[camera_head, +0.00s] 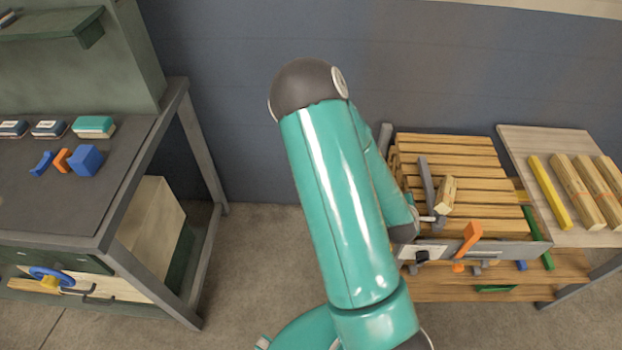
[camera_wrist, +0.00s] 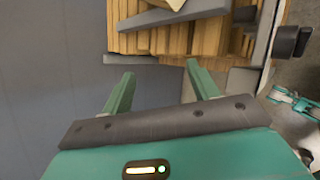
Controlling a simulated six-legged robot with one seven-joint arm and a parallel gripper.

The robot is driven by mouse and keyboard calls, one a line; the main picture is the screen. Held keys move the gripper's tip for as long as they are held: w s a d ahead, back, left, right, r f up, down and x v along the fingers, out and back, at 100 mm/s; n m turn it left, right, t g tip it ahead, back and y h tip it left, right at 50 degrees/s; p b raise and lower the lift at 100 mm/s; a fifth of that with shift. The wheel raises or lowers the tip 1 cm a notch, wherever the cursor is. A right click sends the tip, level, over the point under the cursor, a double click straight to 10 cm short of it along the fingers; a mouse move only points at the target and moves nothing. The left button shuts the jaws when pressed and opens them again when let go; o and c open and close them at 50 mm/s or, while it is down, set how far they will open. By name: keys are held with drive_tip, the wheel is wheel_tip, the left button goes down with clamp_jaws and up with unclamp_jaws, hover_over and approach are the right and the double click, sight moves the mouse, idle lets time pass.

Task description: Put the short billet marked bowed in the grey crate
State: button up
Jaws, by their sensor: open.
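A short pale wooden block (camera_head: 446,196) with a small dark mark lies on the slatted wooden bench at the right in the head view. The mark is too small to read, so I cannot tell whether it says bowed. A pale piece (camera_wrist: 168,3), perhaps the same block, is cut off at the top edge of the wrist view. My gripper (camera_wrist: 161,84) is open and empty, its two green fingers apart, short of the wooden slats. In the head view my arm hides it. I cannot make out a grey crate in either view.
A grey bar (camera_head: 427,184) lies beside the block on the slatted bench (camera_head: 448,150). A grey rail with an orange clamp (camera_head: 467,240) runs along its front. Long billets (camera_head: 575,190) and a yellow strip (camera_head: 550,192) lie further right. A dark workbench (camera_head: 60,200) stands left.

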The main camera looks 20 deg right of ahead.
drive_tip(key=w+a+r+m+y, duration=0.4)
drive_tip(key=w+a+r+m, duration=0.25)
drive_tip(key=a, duration=0.45)
drive_tip(key=s+a+r+m+y, duration=0.1)
drive_tip(key=a+r+m+y, duration=0.3)
drive_tip(key=a+r, duration=1.2)
wheel_tip(320, 180, up, 3)
drive_tip(key=shift+s+a+r+m, duration=0.1)
drive_tip(key=shift+s+a+m, duration=0.25)
drive_tip(key=shift+m, duration=0.3)
drive_tip(key=shift+o, duration=0.2)
drive_tip(key=s+a+r+m, duration=0.2)
drive_tip(key=s+a+r, duration=0.3)
drive_tip(key=s+r, duration=0.2)
drive_tip(key=shift+s+a+r+y, duration=0.15)
drive_tip(key=shift+s+r+y, duration=0.2)
drive_tip(key=shift+s, duration=0.55)
drive_tip(key=shift+o, duration=0.2)
drive_tip(key=shift+s+a+r, duration=0.1)
drive_tip(key=shift+s+r, duration=0.05)
drive_tip(key=shift+s, duration=0.05)
